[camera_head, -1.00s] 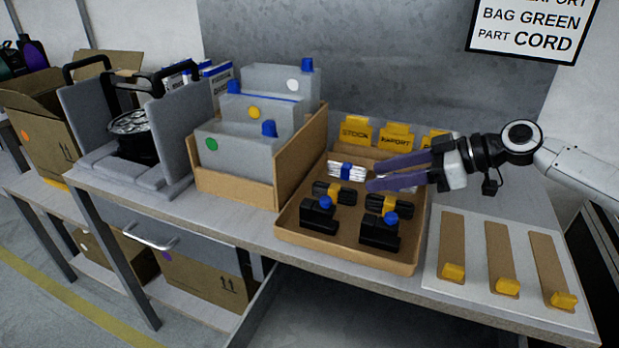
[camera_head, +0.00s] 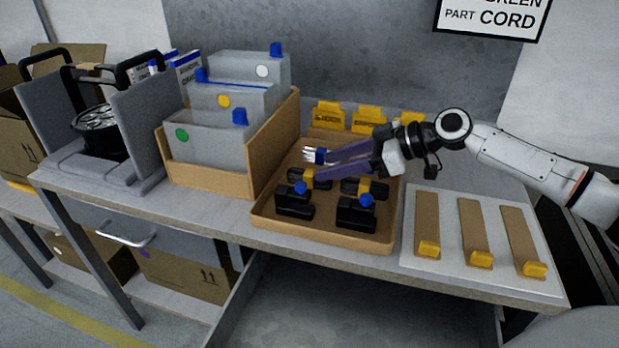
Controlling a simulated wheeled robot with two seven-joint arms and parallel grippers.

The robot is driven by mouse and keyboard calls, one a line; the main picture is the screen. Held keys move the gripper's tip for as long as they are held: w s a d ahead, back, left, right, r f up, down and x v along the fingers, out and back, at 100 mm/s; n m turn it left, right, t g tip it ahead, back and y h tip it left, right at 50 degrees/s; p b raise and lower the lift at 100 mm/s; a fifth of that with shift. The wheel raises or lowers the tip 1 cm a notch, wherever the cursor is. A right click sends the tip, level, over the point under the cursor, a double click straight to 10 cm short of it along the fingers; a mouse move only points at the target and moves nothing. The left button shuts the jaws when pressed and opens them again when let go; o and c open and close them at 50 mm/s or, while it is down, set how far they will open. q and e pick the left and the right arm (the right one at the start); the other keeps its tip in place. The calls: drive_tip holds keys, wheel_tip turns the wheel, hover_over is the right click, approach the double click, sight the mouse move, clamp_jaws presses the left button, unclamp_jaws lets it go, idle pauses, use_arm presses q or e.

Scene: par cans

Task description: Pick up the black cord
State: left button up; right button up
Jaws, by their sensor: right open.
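Two black cords, bundled with yellow bands, lie in the brown tray (camera_head: 330,244): a left black cord (camera_head: 322,184) and a right black cord (camera_head: 349,187). A white cord (camera_head: 309,153) with a blue band lies behind them, partly hidden by my gripper. My right gripper (camera_head: 320,165) has long purple fingers, open and apart. It reaches in from the right over the back of the tray, its tips close to the white cord and the left black cord in the picture. Its height above them is hard to tell. I see nothing between the fingers. My left gripper is out of view.
Two black blocks with blue knobs (camera_head: 294,202) (camera_head: 355,213) stand at the tray's front. A box of grey bags (camera_head: 225,178) is left of the tray. Yellow-tabbed cards (camera_head: 328,115) stand behind. A white board (camera_head: 447,262) with brown strips is on the right.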

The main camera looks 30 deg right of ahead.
sight(310, 172)
drive_tip(key=shift+d+x, duration=0.25)
drive_tip(key=shift+x, duration=2.15)
drive_tip(key=shift+f, duration=0.15)
clamp_jaws()
